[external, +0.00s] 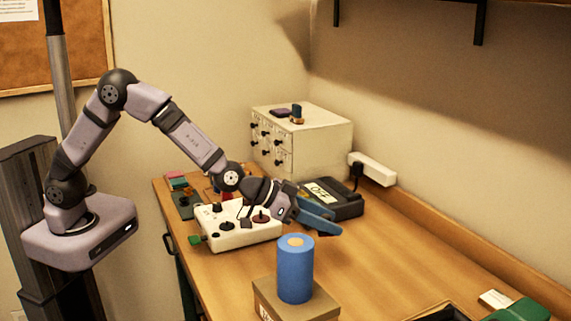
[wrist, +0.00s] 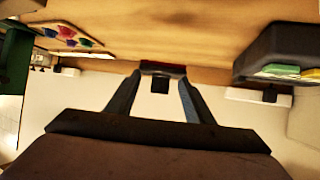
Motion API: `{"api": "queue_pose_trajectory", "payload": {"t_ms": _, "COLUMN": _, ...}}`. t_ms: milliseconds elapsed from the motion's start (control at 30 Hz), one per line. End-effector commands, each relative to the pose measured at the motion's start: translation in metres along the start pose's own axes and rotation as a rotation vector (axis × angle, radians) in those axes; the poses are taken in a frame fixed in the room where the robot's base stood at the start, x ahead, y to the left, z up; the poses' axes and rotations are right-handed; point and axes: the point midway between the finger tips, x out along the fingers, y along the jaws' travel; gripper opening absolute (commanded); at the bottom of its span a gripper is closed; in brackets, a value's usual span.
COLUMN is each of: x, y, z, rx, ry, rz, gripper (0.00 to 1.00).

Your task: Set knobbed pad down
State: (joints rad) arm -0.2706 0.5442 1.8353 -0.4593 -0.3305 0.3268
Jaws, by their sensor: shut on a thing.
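My gripper (external: 325,216) reaches to the right over the tabletop, beyond the white control box, its bluish fingers visible in the external view. In the wrist view my gripper (wrist: 162,75) is shut on the knobbed pad (wrist: 163,68). The pad shows as a thin dark piece with a reddish edge across the fingertips, and a small black knob-like block shows between them. In the external view I cannot make out the pad. Whether it touches any surface is not clear.
A white control box (external: 238,236) with dark knobs lies below my wrist. A dark box marked OFF (external: 346,207) stands behind the fingers. A blue cylinder (external: 296,272) stands on a cardboard box (external: 268,296) in front.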

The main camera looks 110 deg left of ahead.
Motion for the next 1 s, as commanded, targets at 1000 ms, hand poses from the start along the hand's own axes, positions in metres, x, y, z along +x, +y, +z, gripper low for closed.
{"api": "queue_pose_trajectory", "payload": {"t_ms": 1000, "x": 0.075, "y": -0.005, "z": 0.013, "rx": 0.054, "ry": 0.0, "rz": 0.041, "gripper": 0.26}}
